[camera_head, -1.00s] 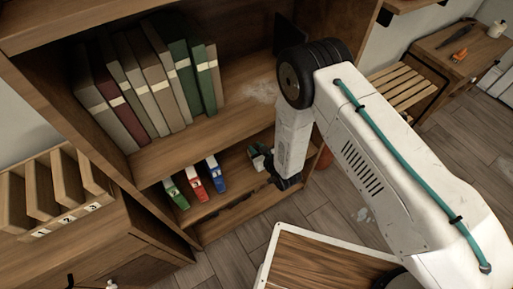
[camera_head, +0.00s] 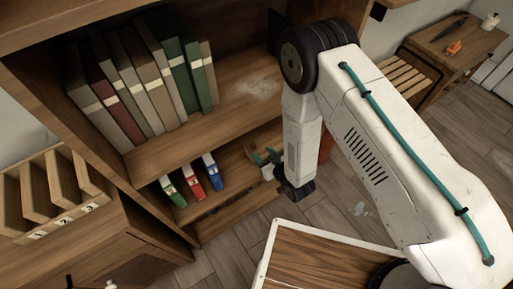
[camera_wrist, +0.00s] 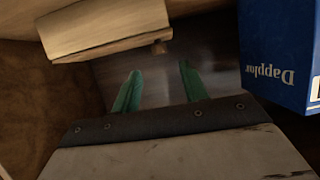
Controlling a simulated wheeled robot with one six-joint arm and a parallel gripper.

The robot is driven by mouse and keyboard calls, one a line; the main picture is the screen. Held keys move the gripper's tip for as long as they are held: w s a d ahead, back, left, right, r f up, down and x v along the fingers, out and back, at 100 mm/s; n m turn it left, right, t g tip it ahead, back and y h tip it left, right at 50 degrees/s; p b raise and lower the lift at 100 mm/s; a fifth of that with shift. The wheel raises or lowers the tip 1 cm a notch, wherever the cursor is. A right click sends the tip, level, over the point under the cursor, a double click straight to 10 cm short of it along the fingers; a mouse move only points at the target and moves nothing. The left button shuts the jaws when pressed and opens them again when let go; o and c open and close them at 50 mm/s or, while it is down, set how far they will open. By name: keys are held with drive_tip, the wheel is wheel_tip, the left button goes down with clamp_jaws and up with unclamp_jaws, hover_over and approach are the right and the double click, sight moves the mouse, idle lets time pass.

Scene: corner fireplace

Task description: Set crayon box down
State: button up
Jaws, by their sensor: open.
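Three small boxes stand in a row on the lower shelf of the bookcase in the head view: a green box (camera_head: 173,191), a red box (camera_head: 194,179) and a blue box (camera_head: 212,171). Which one is the crayon box I cannot tell for sure. My gripper (camera_head: 264,158) is over the same shelf, to the right of the blue box and apart from it. In the wrist view, the two green fingers of my gripper (camera_wrist: 159,88) are spread with nothing between them. A blue box (camera_wrist: 278,55) with upside-down lettering "Dapplor" stands to their right.
A row of books (camera_head: 145,80) fills the left of the upper shelf (camera_head: 235,110). A numbered wooden sorter (camera_head: 55,195) stands at the left. A wood-topped, white-rimmed surface (camera_head: 320,262) lies at the front. In the wrist view, a wooden piece (camera_wrist: 105,28) lies close beyond the fingers.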

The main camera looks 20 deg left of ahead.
drive_tip(key=v, duration=0.3)
drive_tip(key=shift+s+d+r, duration=0.15)
drive_tip(key=shift+s+d, duration=0.1)
idle(0.4)
drive_tip(key=s+d+f+g+h, duration=0.4)
drive_tip(key=d+f+g+h, duration=0.1)
drive_tip(key=d+h, duration=0.15)
drive_tip(key=d+r+m+g+h, duration=0.2)
drive_tip(key=d+r, duration=0.3)
drive_tip(key=r, duration=0.5)
drive_tip(key=d+r+m+g+h, duration=0.1)
drive_tip(key=d+r, duration=0.4)
drive_tip(key=r, duration=0.5)
drive_tip(key=d+r+m+g+h, duration=0.2)
drive_tip(key=d+r, duration=0.3)
drive_tip(key=r, duration=0.4)
drive_tip(key=s+d+r+m+t, duration=0.1)
drive_tip(key=s+d+r, duration=0.3)
drive_tip(key=r, duration=0.4)
drive_tip(key=s+d+r+m+y, duration=0.1)
drive_tip(key=s+d+r+m, duration=0.1)
drive_tip(key=s+d+r, duration=0.3)
drive_tip(key=s+d+r+m+t, duration=0.1)
drive_tip(key=s+d+r, duration=0.4)
drive_tip(key=r, duration=0.8)
drive_tip(key=shift+s+m+t, duration=0.2)
drive_tip(key=shift+m+t, duration=0.1)
drive_tip(key=shift+m, duration=0.1)
